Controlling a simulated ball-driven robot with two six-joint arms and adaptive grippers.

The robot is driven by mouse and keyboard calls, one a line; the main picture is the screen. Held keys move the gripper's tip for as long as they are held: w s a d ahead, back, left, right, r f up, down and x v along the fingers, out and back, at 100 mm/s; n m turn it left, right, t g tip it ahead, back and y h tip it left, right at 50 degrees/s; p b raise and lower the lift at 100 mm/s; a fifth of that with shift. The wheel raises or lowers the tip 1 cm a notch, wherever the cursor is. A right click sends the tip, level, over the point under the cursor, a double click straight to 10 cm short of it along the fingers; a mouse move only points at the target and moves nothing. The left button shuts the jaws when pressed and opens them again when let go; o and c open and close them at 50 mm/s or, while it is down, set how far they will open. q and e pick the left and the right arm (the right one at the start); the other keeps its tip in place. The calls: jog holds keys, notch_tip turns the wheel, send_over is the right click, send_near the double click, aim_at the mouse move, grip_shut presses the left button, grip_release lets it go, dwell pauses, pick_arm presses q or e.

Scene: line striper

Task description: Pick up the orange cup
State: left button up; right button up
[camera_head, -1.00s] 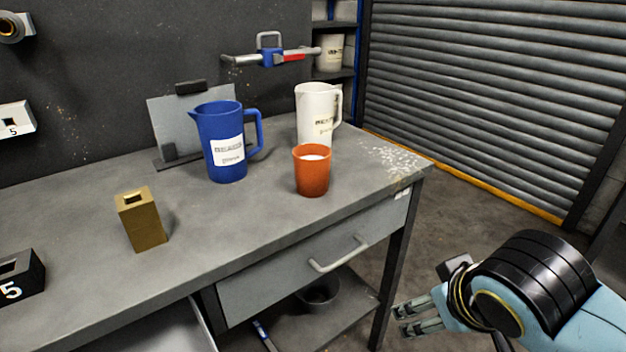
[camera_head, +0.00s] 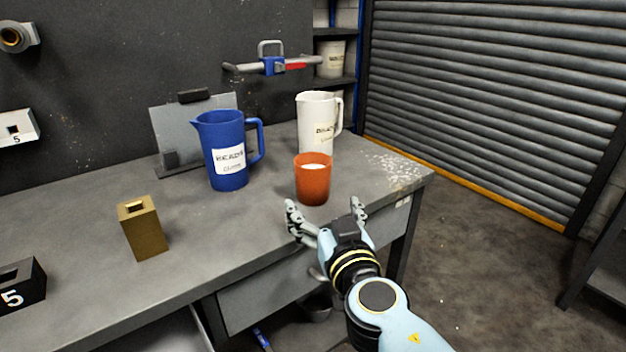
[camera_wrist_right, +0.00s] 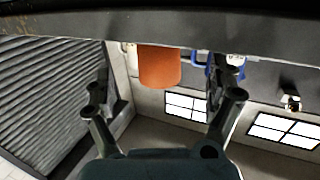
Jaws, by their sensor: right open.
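The orange cup (camera_head: 312,182) stands upright on the grey workbench near its right front edge, with white contents showing at its rim. It also shows in the right wrist view (camera_wrist_right: 160,68), between and beyond the fingers. My right gripper (camera_head: 325,207) is open and empty at the bench's front edge, just in front of the cup, fingers pointing toward it. The fingers look apart from the cup. In the wrist view the open fingers (camera_wrist_right: 166,96) spread to either side of it. My left gripper is not in view.
A white pitcher (camera_head: 318,128) stands close behind the cup, and a blue pitcher (camera_head: 224,172) stands to its left. A brass block (camera_head: 143,230) and a black number block (camera_head: 20,287) are farther left on the workbench (camera_head: 200,265). A drawer lies below the front edge.

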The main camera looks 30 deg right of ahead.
aim_at(317, 193)
jog(key=x, duration=0.3)
jog(key=shift+w+d+r+p, duration=0.1)
jog(key=shift+w+d+p, duration=0.1)
jog(key=shift+w+p, duration=0.2)
jog(key=p+x, duration=0.1)
jog(key=x, duration=0.4)
jog(key=shift+w+d+r+p, duration=0.1)
jog(key=shift+w+r+p, duration=0.1)
jog(key=shift+p, duration=0.1)
jog(key=c, duration=1.6)
